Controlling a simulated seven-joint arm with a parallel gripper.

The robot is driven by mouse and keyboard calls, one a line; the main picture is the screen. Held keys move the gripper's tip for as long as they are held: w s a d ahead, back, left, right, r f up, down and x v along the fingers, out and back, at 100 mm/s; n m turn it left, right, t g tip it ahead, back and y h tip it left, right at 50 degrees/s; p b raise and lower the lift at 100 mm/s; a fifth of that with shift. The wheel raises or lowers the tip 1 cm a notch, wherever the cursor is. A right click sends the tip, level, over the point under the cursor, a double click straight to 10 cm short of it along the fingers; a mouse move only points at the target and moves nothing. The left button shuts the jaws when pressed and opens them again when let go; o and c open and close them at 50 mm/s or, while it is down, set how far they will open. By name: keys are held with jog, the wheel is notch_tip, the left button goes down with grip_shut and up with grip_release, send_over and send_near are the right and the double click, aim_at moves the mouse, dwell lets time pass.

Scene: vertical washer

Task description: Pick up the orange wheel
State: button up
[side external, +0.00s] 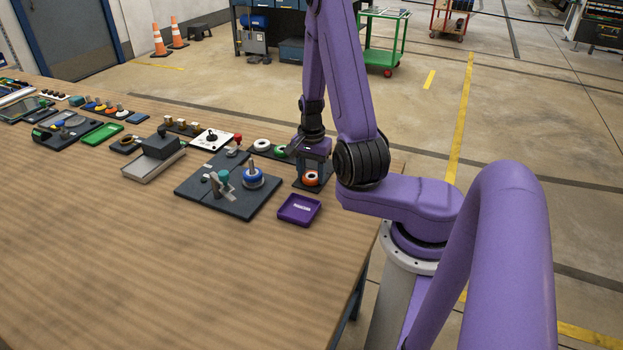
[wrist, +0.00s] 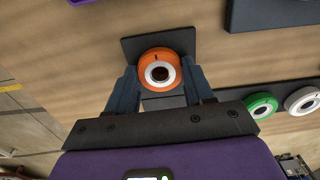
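The orange wheel (wrist: 146,62) is an orange ring with a white band and a dark centre. It lies on a dark square plate (wrist: 188,40) in the wrist view. In the side external view the orange wheel (side external: 311,178) shows low between my fingers, near the table's right edge. My gripper (wrist: 160,67) points down with one finger on each side of the wheel. The fingers are spread, and a narrow gap seems to show at each side.
A green wheel (wrist: 262,105) and a white wheel (wrist: 302,101) sit on a dark strip close by. A purple tray (side external: 299,209) and a dark board with a blue wheel (side external: 253,178) stand near. The table's front left is clear.

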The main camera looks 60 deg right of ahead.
aim_at(250, 159)
jog(key=shift+r, duration=0.1)
jog(key=shift+r, duration=0.8)
jog(key=s+a+r, duration=0.2)
jog(key=s+r, duration=0.1)
jog(key=s+a+r, duration=0.2)
jog(key=s+r, duration=0.2)
jog(key=s+a+r, duration=0.2)
jog(key=s+r, duration=0.2)
jog(key=shift+s+a+r, duration=0.1)
jog(key=shift+a+r, duration=0.1)
jog(key=shift+a, duration=0.05)
jog(key=w+d+r+n, duration=0.1)
jog(key=w+d+n, duration=0.1)
jog(key=w, duration=0.9)
jog(key=shift+d+n, duration=0.2)
jog(key=shift+n, duration=0.2)
jog(key=w+a+n, duration=0.1)
jog(key=w, duration=0.3)
jog(key=w+a+n, duration=0.1)
jog(key=w, duration=0.4)
jog(key=w+a, duration=0.2)
jog(key=w, duration=0.2)
jog(key=shift+w+a+f+n, duration=0.1)
jog(key=shift+w+n, duration=0.1)
jog(key=shift+n, duration=0.2)
jog(key=shift+a+f, duration=0.1)
jog(key=shift+f, duration=2.1)
